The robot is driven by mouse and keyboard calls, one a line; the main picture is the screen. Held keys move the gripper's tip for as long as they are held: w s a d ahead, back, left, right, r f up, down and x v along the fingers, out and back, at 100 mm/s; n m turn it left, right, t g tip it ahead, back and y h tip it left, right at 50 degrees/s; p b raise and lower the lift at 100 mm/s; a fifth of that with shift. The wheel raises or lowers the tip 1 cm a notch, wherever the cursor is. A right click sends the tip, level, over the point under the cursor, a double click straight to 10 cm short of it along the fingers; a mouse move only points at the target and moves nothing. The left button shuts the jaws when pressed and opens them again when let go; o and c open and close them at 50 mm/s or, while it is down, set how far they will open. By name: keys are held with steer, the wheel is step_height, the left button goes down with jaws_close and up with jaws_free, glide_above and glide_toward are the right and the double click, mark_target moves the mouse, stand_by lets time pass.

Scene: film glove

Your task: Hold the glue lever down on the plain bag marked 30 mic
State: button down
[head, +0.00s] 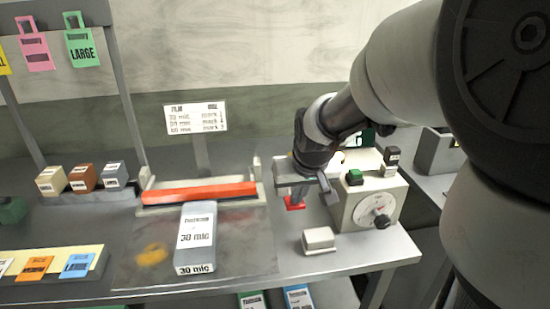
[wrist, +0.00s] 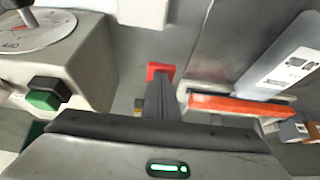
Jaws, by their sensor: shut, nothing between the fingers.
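The plain bag marked 30 mic (head: 197,238) lies flat on the bench with its far end at the sealer's long orange-red bar (head: 200,192). In the wrist view the bag (wrist: 285,62) and the bar (wrist: 240,104) are at the right. A small red block (head: 294,204) is right of the bar; it also shows in the wrist view (wrist: 160,69). It looks like a lever's end, though its link to the bar is hidden. My gripper (head: 294,193) is shut and empty, its fingertips (wrist: 160,84) close to the red block. I cannot tell whether they touch.
A control box (head: 370,200) with a dial, knob and green and black buttons stands close right of my gripper. A small pale block (head: 318,240) sits in front. A sign (head: 196,117) stands behind the sealer. Small blocks and tags fill the left side.

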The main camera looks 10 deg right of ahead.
steer(key=shift+s+f, duration=0.4)
steer(key=shift+f, duration=0.15)
stand_by(3.5)
steer(key=r+p, duration=0.2)
steer(key=r, duration=0.1)
steer(key=r+p, duration=0.1)
steer(key=shift+w+r, duration=0.3)
steer(key=shift+w, duration=0.05)
steer(key=p+v, duration=0.1)
steer(key=v, duration=0.9)
steer(key=shift+s, duration=0.35)
